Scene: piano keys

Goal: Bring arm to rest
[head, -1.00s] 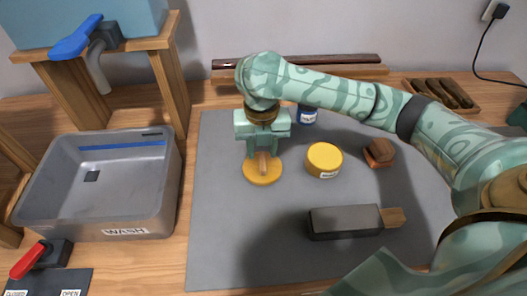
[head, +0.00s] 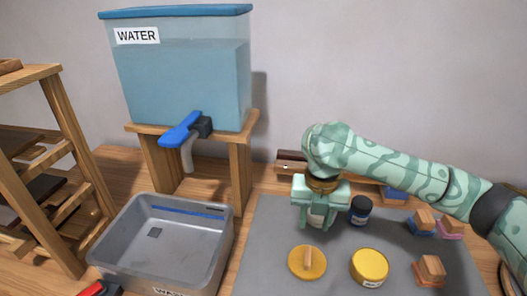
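My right arm comes in from the right, and its gripper (head: 317,219) hangs pointing down over the back of the grey mat (head: 263,225). Its two fingers are apart. A pale object shows between or behind them, mostly hidden, and I cannot tell whether they touch it. My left gripper is not in view.
A yellow-lidded jar (head: 369,265) and a dark blue jar (head: 361,208) stand nearby. Wooden-backed blocks (head: 431,267) are at the right. A metal basin (head: 215,252) is left of the mat, below the water tank (head: 190,80) with a blue tap (head: 182,130). A wooden rack (head: 62,130) stands far left.

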